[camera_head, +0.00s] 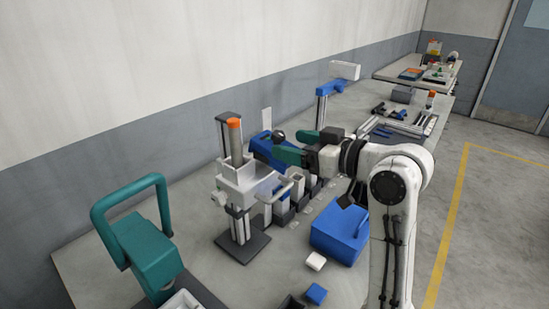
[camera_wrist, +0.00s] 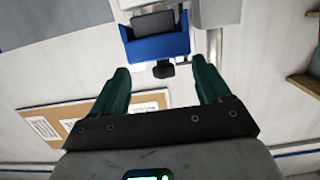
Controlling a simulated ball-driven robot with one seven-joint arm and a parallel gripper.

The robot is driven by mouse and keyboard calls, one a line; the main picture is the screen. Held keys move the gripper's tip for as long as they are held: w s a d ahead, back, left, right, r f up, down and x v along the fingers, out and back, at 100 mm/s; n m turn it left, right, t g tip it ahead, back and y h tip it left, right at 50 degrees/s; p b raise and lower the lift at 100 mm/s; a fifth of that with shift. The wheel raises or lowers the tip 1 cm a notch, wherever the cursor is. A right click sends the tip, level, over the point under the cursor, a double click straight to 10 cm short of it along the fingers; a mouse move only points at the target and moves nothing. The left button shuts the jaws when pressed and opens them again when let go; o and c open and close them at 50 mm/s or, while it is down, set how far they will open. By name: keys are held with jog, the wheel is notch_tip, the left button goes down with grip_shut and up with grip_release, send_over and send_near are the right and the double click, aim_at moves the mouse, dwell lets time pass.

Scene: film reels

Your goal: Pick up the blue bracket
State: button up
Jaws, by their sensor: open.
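A blue bracket-like piece (camera_head: 261,147) with a dark round knob is behind the grey press stand, just left of my gripper (camera_head: 287,143). In the wrist view, a blue piece with a dark pad and a black knob (camera_wrist: 156,47), apparently the same one, lies ahead of my fingertips (camera_wrist: 162,70), near the top centre. My green fingers are apart with nothing between them. They do not appear to touch the blue piece. Its lower part is partly hidden in the head view by the press stand.
The grey press stand (camera_head: 241,190) with an orange top stands close left of my gripper. A blue box (camera_head: 341,232), a blue cube (camera_head: 316,293) and a teal handled machine (camera_head: 147,252) are nearer.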

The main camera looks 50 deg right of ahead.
aim_at(273, 142)
jog(key=shift+w+a+f, duration=0.1)
jog(key=shift+w, duration=0.35)
jog(key=shift+w+a+f+p, duration=0.1)
jog(key=shift+w+f+p, duration=0.15)
jog(key=shift+w, duration=0.45)
jog(key=shift+w+f+p, duration=0.2)
jog(key=shift+w+p, duration=0.1)
jog(key=shift+w, duration=0.45)
jog(key=shift+w+a+f+p, duration=0.1)
jog(key=shift+w+f+p, duration=0.15)
jog(key=shift+w, duration=0.45)
jog(key=shift+c, duration=0.4)
jog(key=c, duration=0.8)
jog(key=shift+r, duration=0.1)
jog(key=shift+c, duration=0.9)
jog(key=shift+r, duration=0.15)
